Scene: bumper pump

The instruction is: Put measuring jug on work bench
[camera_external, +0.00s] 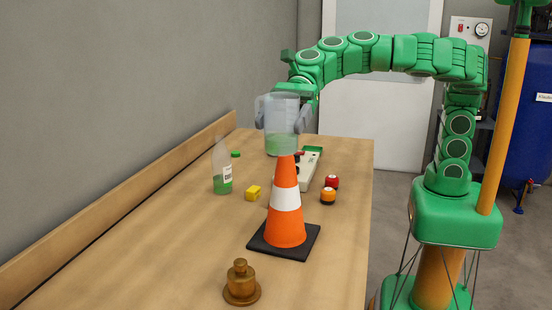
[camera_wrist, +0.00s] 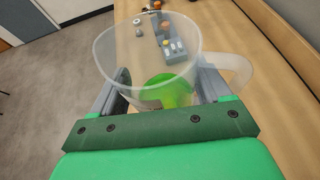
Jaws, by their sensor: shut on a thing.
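The clear measuring jug (camera_external: 283,125) with green liquid at its bottom is upright in my gripper (camera_external: 284,112), over the far part of the wooden work bench (camera_external: 130,255). In the wrist view my gripper (camera_wrist: 160,92) has its fingers shut on both sides of the jug (camera_wrist: 115,55), with the jug's handle at the right. The cone tip overlaps the jug's bottom edge in the external view, so I cannot tell the gap between jug and bench.
An orange-and-white cone (camera_external: 286,210) stands nearer the camera than the jug. A bottle (camera_external: 222,172), yellow block (camera_external: 253,193), pale device (camera_external: 311,172), red ball (camera_external: 332,181), orange ball (camera_external: 328,195) and brass weight (camera_external: 241,283) are on the bench. The bench's near left is clear.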

